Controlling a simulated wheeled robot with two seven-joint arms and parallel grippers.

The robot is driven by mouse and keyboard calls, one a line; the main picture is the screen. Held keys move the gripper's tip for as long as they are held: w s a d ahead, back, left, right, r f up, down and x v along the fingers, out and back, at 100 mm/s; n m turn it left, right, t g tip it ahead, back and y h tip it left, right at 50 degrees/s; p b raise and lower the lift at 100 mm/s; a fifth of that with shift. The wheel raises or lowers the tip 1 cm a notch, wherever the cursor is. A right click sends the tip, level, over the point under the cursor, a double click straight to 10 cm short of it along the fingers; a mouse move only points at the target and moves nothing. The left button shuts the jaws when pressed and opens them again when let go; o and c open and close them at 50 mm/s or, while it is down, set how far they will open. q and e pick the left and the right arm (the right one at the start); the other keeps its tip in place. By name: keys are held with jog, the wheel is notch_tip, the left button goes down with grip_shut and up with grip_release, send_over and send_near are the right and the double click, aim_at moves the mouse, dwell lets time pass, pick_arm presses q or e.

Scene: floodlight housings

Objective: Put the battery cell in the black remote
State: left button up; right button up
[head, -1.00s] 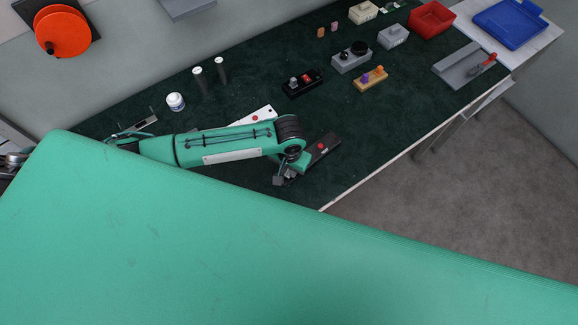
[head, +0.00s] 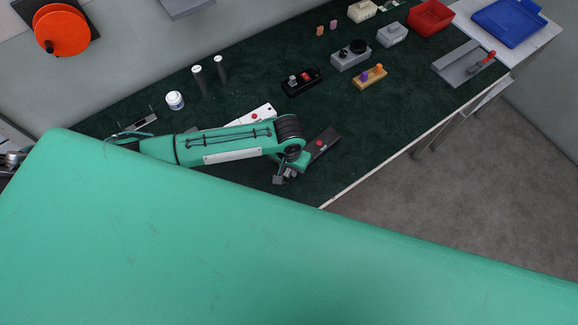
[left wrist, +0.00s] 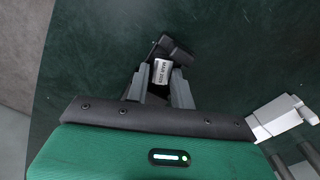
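The black remote (head: 325,140), with a red button, lies on the dark green mat near its front edge. My left gripper (head: 285,176) is low over the remote's near end. In the left wrist view my left gripper (left wrist: 161,78) is open, its two grey fingers on either side of a silver labelled cell (left wrist: 161,72). A gap shows left of the cell; contact on the right is unclear. The cell lies against a dark end piece (left wrist: 177,51), which looks like the remote's end. How deep the cell sits is hidden. My right gripper is not in view.
A white remote (head: 262,114) lies close by, partly behind my left arm; its end also shows in the left wrist view (left wrist: 278,116). A black box (head: 302,82), a white jar (head: 175,100) and two posts stand farther back. The mat right of the remote is clear.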

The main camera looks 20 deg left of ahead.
aim_at(289, 170)
pick_arm(q)
notch_tip(289, 170, up, 12)
jog(key=b, duration=0.2)
jog(key=shift+r, duration=0.15)
dwell(0.5)
